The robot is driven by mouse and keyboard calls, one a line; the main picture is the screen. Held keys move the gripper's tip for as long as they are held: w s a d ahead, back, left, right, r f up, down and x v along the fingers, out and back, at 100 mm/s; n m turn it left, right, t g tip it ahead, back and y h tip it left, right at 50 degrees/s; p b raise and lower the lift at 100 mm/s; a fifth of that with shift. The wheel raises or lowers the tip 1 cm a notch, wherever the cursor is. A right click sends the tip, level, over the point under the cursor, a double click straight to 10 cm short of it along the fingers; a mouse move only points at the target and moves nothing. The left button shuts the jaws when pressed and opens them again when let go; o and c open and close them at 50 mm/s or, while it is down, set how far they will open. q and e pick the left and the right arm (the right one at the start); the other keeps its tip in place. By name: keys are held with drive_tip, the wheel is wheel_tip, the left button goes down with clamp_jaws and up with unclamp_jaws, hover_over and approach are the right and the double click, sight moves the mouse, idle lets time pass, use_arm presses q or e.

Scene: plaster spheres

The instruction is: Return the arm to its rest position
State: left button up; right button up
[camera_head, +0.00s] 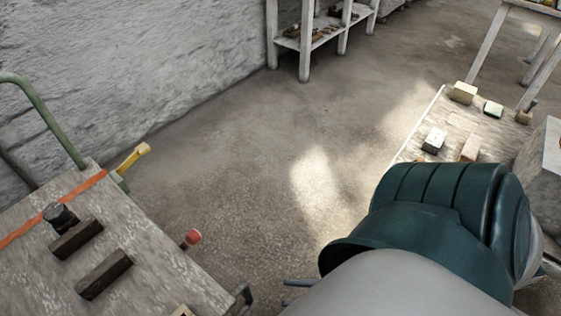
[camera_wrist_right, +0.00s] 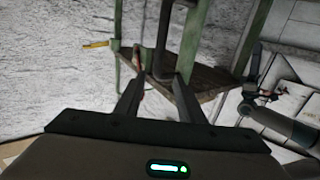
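My right arm comes in from the lower right of the head view, with a dark green joint cover and a pale grey link. Its link hides most of my right gripper (camera_head: 294,285); only thin dark finger parts show past its left side. In the right wrist view my right gripper (camera_wrist_right: 158,97) shows two dark fingers held apart with nothing between them. At the right of that view, a grey cylinder with dark prongs looks like part of my other arm. Its finger state is unclear. My left gripper does not show in the head view.
A worn cart top (camera_head: 150,255) with dark blocks (camera_head: 104,273) and a green handle (camera_head: 45,115) stands at left. A low surface with several small blocks (camera_head: 434,140) lies beyond my right arm. A shelf (camera_head: 304,42) stands at the back. Open floor (camera_head: 270,180) lies between.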

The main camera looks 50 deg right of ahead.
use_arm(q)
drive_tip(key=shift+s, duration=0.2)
use_arm(e)
drive_tip(key=shift+s+d, duration=0.2)
drive_tip(key=shift+s, duration=0.05)
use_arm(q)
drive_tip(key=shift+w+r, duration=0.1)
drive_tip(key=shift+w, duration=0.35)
